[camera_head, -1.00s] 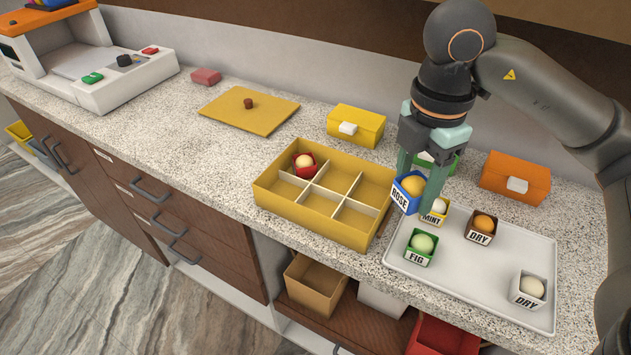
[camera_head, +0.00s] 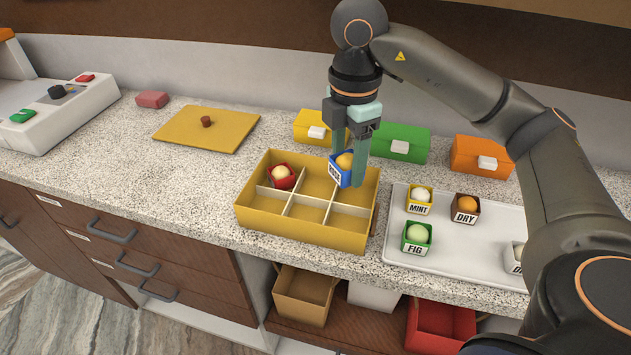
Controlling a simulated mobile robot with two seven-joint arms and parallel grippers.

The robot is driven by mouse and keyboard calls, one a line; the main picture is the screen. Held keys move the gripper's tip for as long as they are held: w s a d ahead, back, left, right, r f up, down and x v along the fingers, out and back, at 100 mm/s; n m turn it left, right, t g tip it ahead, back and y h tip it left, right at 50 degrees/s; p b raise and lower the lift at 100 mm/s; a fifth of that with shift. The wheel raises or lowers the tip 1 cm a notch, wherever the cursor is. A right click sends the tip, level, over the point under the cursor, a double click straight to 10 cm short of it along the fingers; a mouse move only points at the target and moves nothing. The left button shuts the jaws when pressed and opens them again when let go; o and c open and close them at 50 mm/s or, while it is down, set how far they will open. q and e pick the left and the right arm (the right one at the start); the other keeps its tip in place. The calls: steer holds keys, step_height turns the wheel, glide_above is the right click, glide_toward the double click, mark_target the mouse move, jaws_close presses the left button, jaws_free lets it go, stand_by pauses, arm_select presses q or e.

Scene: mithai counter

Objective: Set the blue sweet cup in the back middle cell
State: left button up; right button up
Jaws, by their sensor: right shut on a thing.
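The blue sweet cup (camera_head: 337,175), with a yellow-orange sweet and a label, is held upright in my right gripper (camera_head: 349,170). My right gripper is shut on it. The cup is over the back right part of the yellow six-cell box (camera_head: 300,232), around the border of the back middle and back right cells; its exact height above the box is hard to tell. The back middle cell (camera_head: 319,185) looks empty. A red cup (camera_head: 283,180) with a pale sweet sits in the back left cell. My left gripper is not in view.
A white tray (camera_head: 460,264) to the right holds a mint cup (camera_head: 419,200), a fig cup (camera_head: 416,238) and dry cups (camera_head: 465,208). Closed yellow, green (camera_head: 400,143) and orange (camera_head: 480,157) boxes stand behind. A yellow lid (camera_head: 205,132) lies at the left.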

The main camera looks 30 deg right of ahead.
steer(key=w, duration=0.1)
steer(key=w+f, duration=0.1)
steer(key=w, duration=0.1)
steer(key=w+f, duration=0.1)
steer(key=shift+w+f, duration=0.15)
glide_above(318, 192)
steer(key=f, duration=0.4)
steer(key=shift+s+f, duration=0.2)
steer(key=shift+f, duration=0.05)
steer(key=shift+w+f+p, duration=0.3)
steer(key=shift+f, duration=1.6)
steer(key=shift+f, duration=0.25)
steer(key=o, duration=1.1)
steer(key=shift+r, duration=0.1)
